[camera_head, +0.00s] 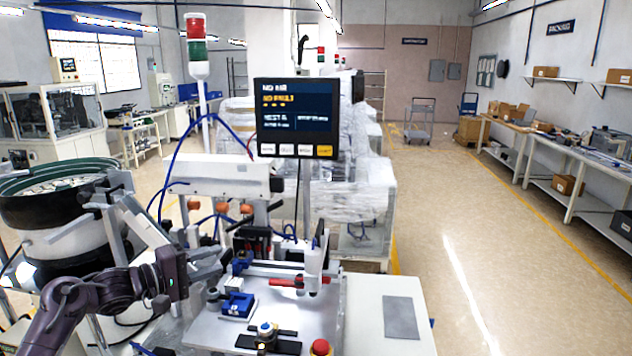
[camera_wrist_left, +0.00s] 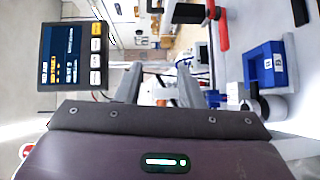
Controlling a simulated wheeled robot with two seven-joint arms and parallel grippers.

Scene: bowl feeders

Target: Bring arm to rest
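My left arm (camera_head: 75,303), dark purple, comes in from the lower left in the head view. Its left gripper (camera_head: 208,268) is over the left side of the workstation, near a blue block fixture (camera_head: 238,305). In the left wrist view the two grey fingers of the left gripper (camera_wrist_left: 160,88) stand apart, with nothing seen held between them. The blue fixture, shaped like a small bin, also shows to the right of the fingers in the wrist view (camera_wrist_left: 265,66). My right arm and gripper are in neither view.
A bowl feeder (camera_head: 60,200) stands left, beside my arm. A screen (camera_head: 295,118) stands behind the workstation plate (camera_head: 215,333). A red bar (camera_head: 285,282), a blue-topped button (camera_head: 266,330) and a red button (camera_head: 320,347) are on the station. The aisle at right is clear.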

